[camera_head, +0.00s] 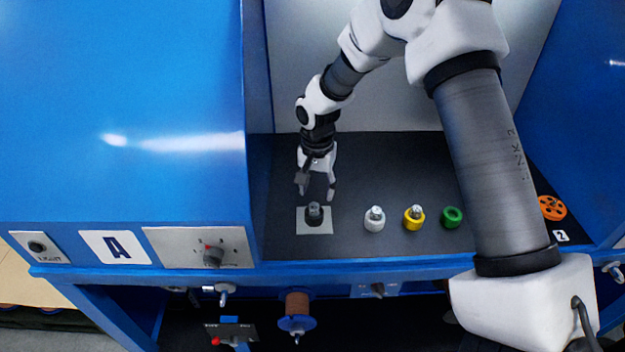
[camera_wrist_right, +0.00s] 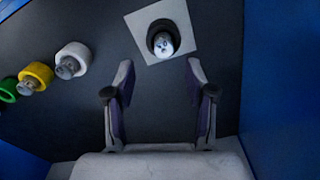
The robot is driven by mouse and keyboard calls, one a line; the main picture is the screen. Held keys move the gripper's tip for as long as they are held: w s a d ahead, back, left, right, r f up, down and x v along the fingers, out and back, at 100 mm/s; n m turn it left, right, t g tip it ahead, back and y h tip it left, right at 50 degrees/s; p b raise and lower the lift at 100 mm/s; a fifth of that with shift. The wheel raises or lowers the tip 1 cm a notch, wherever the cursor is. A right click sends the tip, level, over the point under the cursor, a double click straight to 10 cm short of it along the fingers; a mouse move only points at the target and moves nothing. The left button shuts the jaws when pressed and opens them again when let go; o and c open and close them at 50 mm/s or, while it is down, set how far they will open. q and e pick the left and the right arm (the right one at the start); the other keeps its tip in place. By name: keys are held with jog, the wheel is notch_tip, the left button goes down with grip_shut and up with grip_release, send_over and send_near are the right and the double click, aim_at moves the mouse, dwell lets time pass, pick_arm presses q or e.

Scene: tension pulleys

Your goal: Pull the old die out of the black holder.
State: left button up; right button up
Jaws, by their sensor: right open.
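The black holder (camera_head: 314,217) stands on a pale square plate (camera_head: 303,227) on the dark bench. A silver die sits in the holder and shows as a bright cap in the right wrist view (camera_wrist_right: 163,43). My right gripper (camera_head: 316,196) is just behind and above the holder. Its two fingers are open and empty, and in the right wrist view (camera_wrist_right: 158,72) the holder lies beyond the fingertips, between their lines. My left gripper is not in view.
A white holder (camera_head: 374,224) and a yellow holder (camera_head: 413,222), each with a silver piece, and an empty-looking green holder (camera_head: 452,217) stand in a row to the right. An orange disc (camera_head: 552,207) lies at the far right. Blue cabinet walls enclose the bench left and right.

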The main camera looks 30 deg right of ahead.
aim_at(314, 204)
jog(key=f, duration=0.5)
jog(key=shift+w+a+f+p, duration=0.15)
jog(key=shift+w+a+p, duration=0.05)
jog(key=shift+w+p, duration=0.2)
jog(key=shift+s+d, duration=0.1)
jog(key=shift+s, duration=0.1)
jog(key=shift+c, duration=0.7)
grip_shut()
jog(key=shift+r+p, duration=1.6)
notch_tip(314, 204, up, 4)
jog(key=p, duration=0.3)
jog(key=shift+r+p, duration=0.1)
jog(key=shift+p, duration=0.3)
jog(key=shift+w, duration=0.1)
